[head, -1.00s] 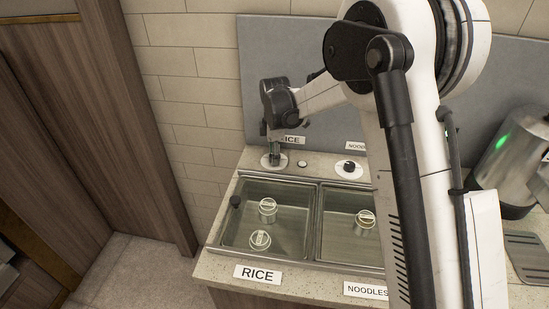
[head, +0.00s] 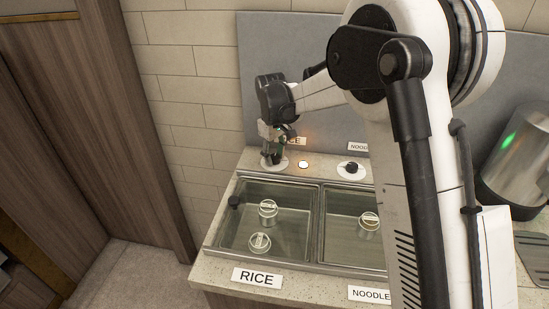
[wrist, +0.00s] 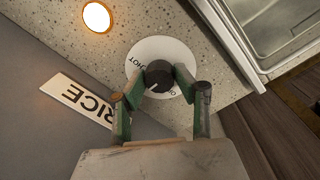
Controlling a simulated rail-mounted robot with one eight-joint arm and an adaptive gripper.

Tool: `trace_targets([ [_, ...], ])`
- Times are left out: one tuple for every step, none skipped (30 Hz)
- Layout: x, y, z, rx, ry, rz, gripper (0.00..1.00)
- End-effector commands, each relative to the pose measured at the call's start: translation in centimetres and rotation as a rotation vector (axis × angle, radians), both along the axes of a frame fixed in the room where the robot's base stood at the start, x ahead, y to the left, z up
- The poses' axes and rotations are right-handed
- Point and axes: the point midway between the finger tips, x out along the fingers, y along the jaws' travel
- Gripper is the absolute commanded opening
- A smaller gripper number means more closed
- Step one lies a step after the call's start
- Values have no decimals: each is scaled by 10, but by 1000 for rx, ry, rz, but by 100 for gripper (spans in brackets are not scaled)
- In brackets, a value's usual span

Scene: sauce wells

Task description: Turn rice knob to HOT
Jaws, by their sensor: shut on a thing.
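The rice knob (wrist: 158,72) is a black round knob on a white dial plate (wrist: 160,46) in the wrist view. The word HOT and part of another word show on the plate. A short pale mark shows on the knob's lower edge, between the fingers. My gripper (wrist: 159,80) is shut on the knob, a green finger on each side. In the head view my gripper (head: 273,157) points down over the white plate and mostly hides the knob. The round light (head: 303,164) beside the plate glows; it glows warm white in the wrist view (wrist: 97,17).
The noodles knob (head: 352,167) stands right of the light. A grey back panel (head: 285,60) rises close behind my gripper. A steel container (head: 515,150) stands at the right.

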Motion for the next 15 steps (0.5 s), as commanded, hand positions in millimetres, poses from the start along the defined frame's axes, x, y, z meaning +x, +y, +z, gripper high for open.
trace_targets([
  [0, 0, -1, -1, 1, -42, 3],
  [0, 0, -1, 0, 0, -70, 3],
  [0, 0, -1, 0, 0, -109, 3],
  [0, 0, -1, 0, 1, -137, 3],
  [0, 0, -1, 0, 0, -165, 3],
  [0, 0, -1, -1, -1, -203, 3],
  [0, 0, -1, -1, 0, -232, 3],
  [0, 0, -1, -1, -1, -260, 3],
  [0, 0, -1, -1, -1, -298, 3],
  [1, 0, -1, 0, -1, -327, 3],
  [1, 0, -1, -1, -1, -356, 3],
  [1, 0, 0, -1, -1, -394, 3],
  [1, 0, 0, 0, -1, -422, 3],
  [1, 0, 0, -1, -1, -451, 3],
  [1, 0, 0, -1, -1, -489, 3],
])
